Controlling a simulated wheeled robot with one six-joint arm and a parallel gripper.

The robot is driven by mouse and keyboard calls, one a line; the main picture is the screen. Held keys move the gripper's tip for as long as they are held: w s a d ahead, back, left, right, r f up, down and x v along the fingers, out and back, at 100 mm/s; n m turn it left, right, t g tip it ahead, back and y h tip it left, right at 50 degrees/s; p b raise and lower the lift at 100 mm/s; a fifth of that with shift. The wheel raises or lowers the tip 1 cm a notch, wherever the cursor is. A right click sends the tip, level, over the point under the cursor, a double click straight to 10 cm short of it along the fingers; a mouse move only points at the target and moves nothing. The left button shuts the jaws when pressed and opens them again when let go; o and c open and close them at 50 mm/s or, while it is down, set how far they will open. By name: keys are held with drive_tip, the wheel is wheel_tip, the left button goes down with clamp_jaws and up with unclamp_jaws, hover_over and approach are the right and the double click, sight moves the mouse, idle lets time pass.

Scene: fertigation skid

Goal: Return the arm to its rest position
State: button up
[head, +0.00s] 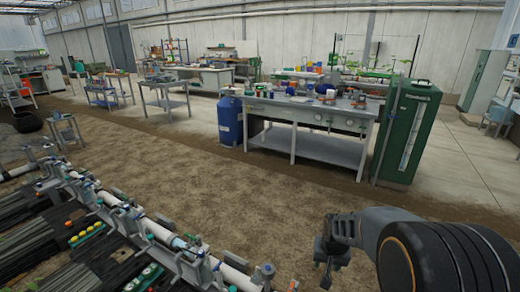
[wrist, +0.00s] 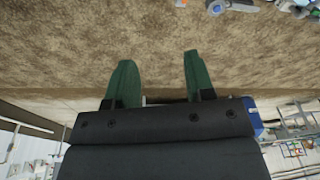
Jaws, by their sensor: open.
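My arm reaches in from the lower right of the head view, and my gripper (head: 325,268) hangs low over the bare ground there. In the wrist view my gripper (wrist: 158,68) shows two green fingers spread apart. Nothing is between them, only brown soil behind. The wrist picture is upside down, with the ground at the top and the building at the bottom. My gripper touches nothing that I can see.
A white pipe manifold (head: 160,233) with valves runs along the lower left. A steel workbench (head: 320,148), a blue drum (head: 230,122) and a green cabinet (head: 405,135) stand farther back. Open soil (head: 270,195) lies between them and the manifold.

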drive_tip(key=s+a+r+n+p, duration=0.1)
drive_tip(key=s+r+p, duration=0.4)
drive_tip(key=r, duration=0.7)
drive_tip(key=s+a+r+n+t+p, duration=0.1)
drive_tip(key=s+a+r+p, duration=0.1)
drive_tip(key=s+r+p, duration=0.3)
drive_tip(key=s+r, duration=0.3)
drive_tip(key=r, duration=0.4)
drive_tip(key=shift+s+a+r+n+t, duration=0.15)
drive_tip(key=shift+s+a+n+t, duration=0.15)
drive_tip(key=shift+a+n, duration=0.1)
drive_tip(key=shift+c, duration=0.2)
drive_tip(key=shift+c, duration=0.4)
